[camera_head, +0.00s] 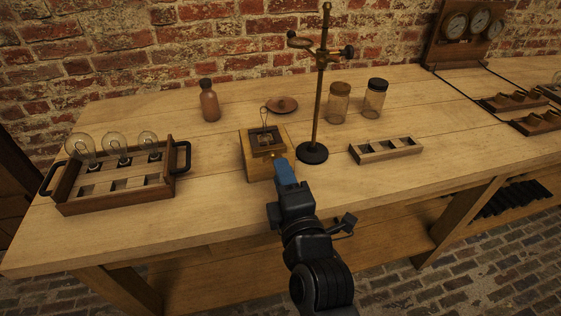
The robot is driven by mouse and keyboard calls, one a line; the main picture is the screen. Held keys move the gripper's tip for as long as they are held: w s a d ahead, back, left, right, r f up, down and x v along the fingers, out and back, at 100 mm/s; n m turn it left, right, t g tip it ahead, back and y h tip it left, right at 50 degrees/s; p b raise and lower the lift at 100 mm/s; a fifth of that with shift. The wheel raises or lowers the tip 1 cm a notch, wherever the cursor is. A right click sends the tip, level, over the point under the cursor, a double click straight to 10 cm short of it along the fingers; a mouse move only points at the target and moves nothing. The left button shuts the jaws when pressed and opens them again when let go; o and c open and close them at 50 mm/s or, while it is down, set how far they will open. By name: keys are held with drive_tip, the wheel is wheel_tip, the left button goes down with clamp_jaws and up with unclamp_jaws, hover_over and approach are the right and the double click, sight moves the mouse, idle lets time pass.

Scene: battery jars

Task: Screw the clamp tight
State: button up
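A wooden box (254,169) with a dark top piece (264,139) and an upright wire loop stands near the front middle of the table. My gripper (280,164), with blue fingers, reaches up to the box's front right side. The fingertips overlap the box's edge in the picture; I cannot tell whether they touch it. A small brass-coloured part shows at the fingertips, too small to make out. A dark metal stand (318,100) just right of the box carries a ring and a clamp (336,53) with a side knob. I cannot tell which is the task's clamp.
A handled tray (107,204) with several bulbs stands left. A brown bottle (210,104), a dish (281,105) and two jars (339,104) (375,98) stand behind. A slotted wooden block (386,150) lies right of the stand. The front table strip is mostly clear.

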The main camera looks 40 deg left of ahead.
sight(276, 157)
drive_tip(key=shift+x, duration=1.8)
drive_tip(key=shift+c, duration=0.4)
clamp_jaws()
